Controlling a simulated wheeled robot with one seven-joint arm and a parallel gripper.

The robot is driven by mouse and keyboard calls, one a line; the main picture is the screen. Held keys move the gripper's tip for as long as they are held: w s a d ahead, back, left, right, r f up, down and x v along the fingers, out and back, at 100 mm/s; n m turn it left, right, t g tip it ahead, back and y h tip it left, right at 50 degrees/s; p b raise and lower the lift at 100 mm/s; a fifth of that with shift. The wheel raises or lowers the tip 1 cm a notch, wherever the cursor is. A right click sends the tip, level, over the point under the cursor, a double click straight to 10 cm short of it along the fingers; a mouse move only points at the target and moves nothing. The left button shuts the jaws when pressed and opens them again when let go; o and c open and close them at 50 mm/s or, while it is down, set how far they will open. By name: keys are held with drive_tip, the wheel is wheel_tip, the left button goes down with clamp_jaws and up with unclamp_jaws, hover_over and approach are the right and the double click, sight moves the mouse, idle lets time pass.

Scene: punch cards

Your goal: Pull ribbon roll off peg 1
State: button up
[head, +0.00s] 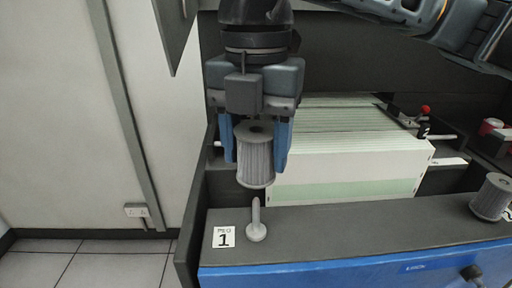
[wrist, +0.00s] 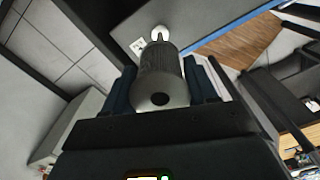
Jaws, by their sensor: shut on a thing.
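A grey ribbed ribbon roll (head: 255,158) hangs between the blue fingers of my gripper (head: 257,150), which is shut on it. The roll is upright, with a dark hole in its top. The roll's lower end is above the peg's tip, and the peg shows bare. In the wrist view the roll (wrist: 162,82) sits between the fingers, with the peg's pale base (wrist: 160,33) beyond it.
A thick stack of pale green-white paper (head: 350,170) stands behind the shelf, close to the right of my gripper. A second grey roll (head: 491,198) stands at the shelf's right end. A red-tipped lever (head: 425,111) is at the back right. The shelf between the peg and second roll is clear.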

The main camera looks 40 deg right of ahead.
drive_tip(key=shift+r+p, duration=0.7)
drive_tip(key=shift+r, duration=1.8)
